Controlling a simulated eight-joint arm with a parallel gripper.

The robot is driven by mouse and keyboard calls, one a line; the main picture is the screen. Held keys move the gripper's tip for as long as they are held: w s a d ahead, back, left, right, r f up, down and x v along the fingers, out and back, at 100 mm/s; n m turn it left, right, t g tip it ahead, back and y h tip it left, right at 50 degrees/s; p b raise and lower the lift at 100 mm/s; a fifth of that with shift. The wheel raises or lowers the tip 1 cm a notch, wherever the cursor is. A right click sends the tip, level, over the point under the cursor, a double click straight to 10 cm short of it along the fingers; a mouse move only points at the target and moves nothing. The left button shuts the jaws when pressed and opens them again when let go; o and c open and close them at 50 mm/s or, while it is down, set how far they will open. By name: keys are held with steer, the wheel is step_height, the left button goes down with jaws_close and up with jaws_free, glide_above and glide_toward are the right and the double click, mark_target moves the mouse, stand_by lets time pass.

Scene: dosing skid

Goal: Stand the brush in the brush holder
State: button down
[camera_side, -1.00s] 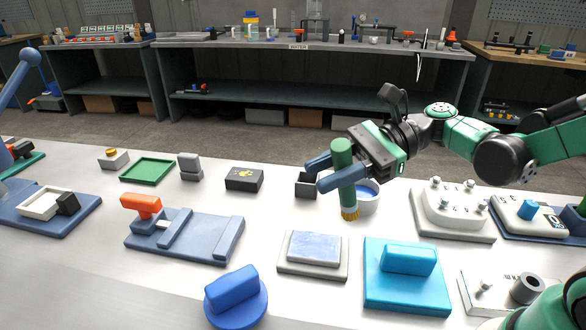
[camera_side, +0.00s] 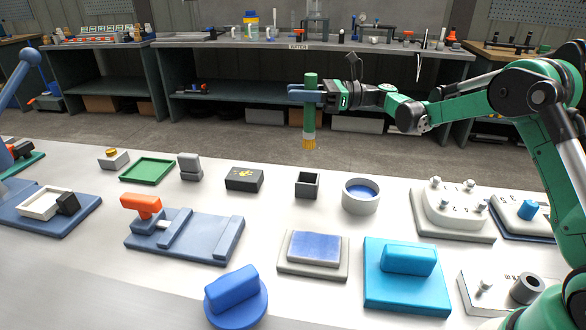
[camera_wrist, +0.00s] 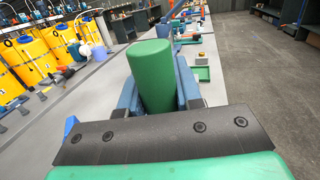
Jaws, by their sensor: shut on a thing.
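The brush (camera_side: 310,115) has a green handle, a pale band and yellow bristles pointing down. My gripper (camera_side: 303,94) is shut on its green handle and holds it upright, high above the table. In the wrist view the green handle (camera_wrist: 153,75) stands between the two blue fingers, and the bristles are hidden. The brush holder appears to be the small dark square open box (camera_side: 307,185) on the table, below the brush in the side view. It looks empty, and the brush is well apart from it.
A round grey cup with blue inside (camera_side: 361,195) stands right of the box. A blue-topped pad (camera_side: 314,250) and a cyan block (camera_side: 406,275) lie in front. Open air surrounds the brush.

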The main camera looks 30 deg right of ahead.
step_height(320, 180, down, 10)
stand_by(1.0)
steer(key=shift+f, duration=0.1)
steer(key=c, duration=0.5)
jaws_free()
steer(key=shift+d, duration=0.1)
steer(key=shift+v, duration=2.75)
